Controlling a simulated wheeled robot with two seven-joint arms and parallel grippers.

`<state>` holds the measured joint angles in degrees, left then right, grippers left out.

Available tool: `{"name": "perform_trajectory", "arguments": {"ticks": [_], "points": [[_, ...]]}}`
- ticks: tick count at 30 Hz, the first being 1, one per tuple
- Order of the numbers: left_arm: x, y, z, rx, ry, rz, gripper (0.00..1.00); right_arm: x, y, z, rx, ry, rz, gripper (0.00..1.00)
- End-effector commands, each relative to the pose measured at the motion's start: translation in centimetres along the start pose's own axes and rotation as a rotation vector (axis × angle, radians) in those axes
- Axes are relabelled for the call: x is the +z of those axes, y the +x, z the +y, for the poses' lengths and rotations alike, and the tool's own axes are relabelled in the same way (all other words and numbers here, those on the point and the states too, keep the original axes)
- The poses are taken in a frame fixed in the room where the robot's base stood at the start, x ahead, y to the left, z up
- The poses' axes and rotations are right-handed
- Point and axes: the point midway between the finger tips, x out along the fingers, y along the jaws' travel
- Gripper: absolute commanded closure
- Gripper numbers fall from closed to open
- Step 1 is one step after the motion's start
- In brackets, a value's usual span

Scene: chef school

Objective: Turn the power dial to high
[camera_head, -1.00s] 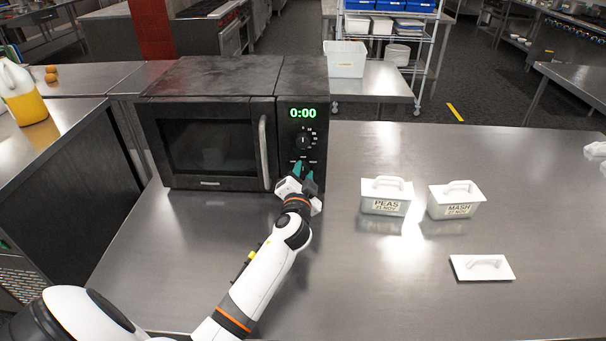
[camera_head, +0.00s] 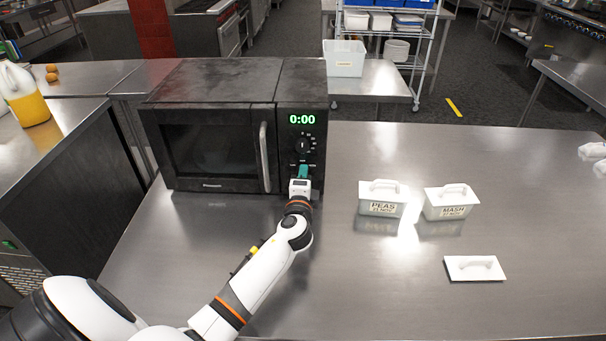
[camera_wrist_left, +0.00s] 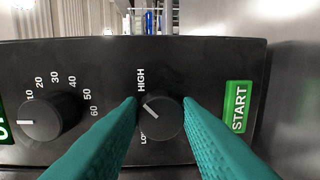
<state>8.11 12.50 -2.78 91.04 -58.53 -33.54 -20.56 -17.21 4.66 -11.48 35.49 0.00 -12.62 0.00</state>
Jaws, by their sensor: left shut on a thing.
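The power dial (camera_wrist_left: 160,118) is a black knob with a white pointer line, between the LOW and HIGH labels in the left wrist view. The pointer aims up and left, between the two labels. My left gripper (camera_wrist_left: 160,108) has one teal finger on each side of the knob and is shut on it. In the head view my left gripper (camera_head: 304,172) is at the lower part of the control panel of the black microwave (camera_head: 210,88), hiding the power dial. My right gripper is not seen.
The timer dial (camera_wrist_left: 50,117) is left of the power dial and the green START button (camera_wrist_left: 238,107) right of it. The peas container (camera_head: 383,198), mash container (camera_head: 450,203) and a loose white lid (camera_head: 475,269) are on the steel table (camera_head: 380,300). The table's front is clear.

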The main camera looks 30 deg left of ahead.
Motion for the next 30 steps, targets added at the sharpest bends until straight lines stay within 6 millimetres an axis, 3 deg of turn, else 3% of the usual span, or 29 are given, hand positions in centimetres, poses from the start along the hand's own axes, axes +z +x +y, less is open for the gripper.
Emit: {"name": "perform_trajectory", "arguments": {"ticks": [12, 30], "points": [[0.1, 0.0, -0.1, -0.013, 0.225, 0.011, 0.92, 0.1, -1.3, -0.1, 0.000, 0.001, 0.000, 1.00], [0.0, 0.0, -0.2, -0.015, 0.270, 0.014, 0.92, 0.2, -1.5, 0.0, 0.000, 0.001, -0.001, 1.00]]}}
